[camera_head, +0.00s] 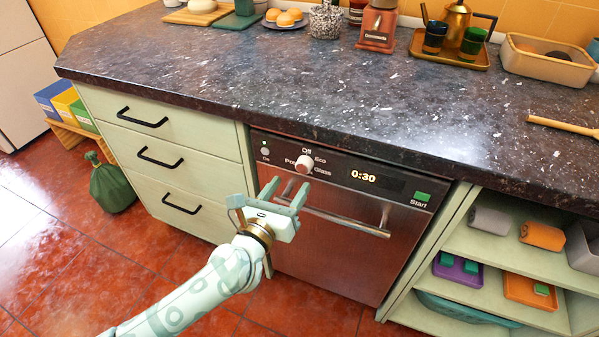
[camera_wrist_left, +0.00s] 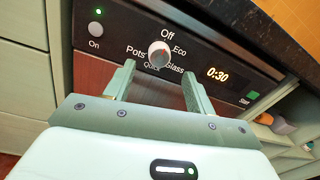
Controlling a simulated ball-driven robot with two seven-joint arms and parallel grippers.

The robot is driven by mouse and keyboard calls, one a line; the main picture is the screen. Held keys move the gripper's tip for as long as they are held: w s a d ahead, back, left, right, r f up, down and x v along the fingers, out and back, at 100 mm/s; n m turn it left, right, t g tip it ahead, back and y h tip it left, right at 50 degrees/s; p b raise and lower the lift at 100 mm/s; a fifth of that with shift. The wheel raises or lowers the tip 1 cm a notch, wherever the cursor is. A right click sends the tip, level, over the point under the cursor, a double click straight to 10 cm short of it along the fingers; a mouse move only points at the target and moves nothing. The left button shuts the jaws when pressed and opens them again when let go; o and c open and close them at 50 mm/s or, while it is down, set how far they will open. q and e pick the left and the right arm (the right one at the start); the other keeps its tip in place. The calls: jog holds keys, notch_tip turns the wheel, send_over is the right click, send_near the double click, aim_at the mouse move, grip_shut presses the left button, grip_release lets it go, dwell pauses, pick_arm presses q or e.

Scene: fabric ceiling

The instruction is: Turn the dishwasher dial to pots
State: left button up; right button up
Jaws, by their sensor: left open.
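The dishwasher (camera_head: 330,240) is built in under the counter, with a dark control panel along its top. Its white dial (camera_head: 304,164) sits among the labels Off, Eco, Glass, Quick and Pots, and also shows in the left wrist view (camera_wrist_left: 159,54). Pots is at the dial's left. I cannot tell surely which label the dial points to. My left gripper (camera_head: 286,190) is open and empty, just in front of and below the dial. In the wrist view its fingers (camera_wrist_left: 155,85) stand either side below the dial, apart from it. My right gripper is not in view.
The On button (camera_wrist_left: 96,29) with a lit green light is left of the dial. The 0:30 display (camera_head: 363,176) and green Start button (camera_head: 422,197) are to the right. The door handle (camera_head: 345,221) runs below the panel. The counter edge overhangs the panel.

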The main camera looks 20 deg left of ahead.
aim_at(302, 168)
pick_arm(q)
jog(key=w, duration=0.2)
jog(key=w+b, duration=0.1)
jog(key=w, duration=0.2)
jog(key=shift+d+f, duration=0.15)
jog(key=shift+d, duration=0.05)
jog(key=shift+w, duration=0.45)
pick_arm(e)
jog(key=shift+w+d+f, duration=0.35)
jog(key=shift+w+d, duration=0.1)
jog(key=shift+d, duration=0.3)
pick_arm(q)
jog(key=c, duration=1)
jog(key=shift+r, duration=0.2)
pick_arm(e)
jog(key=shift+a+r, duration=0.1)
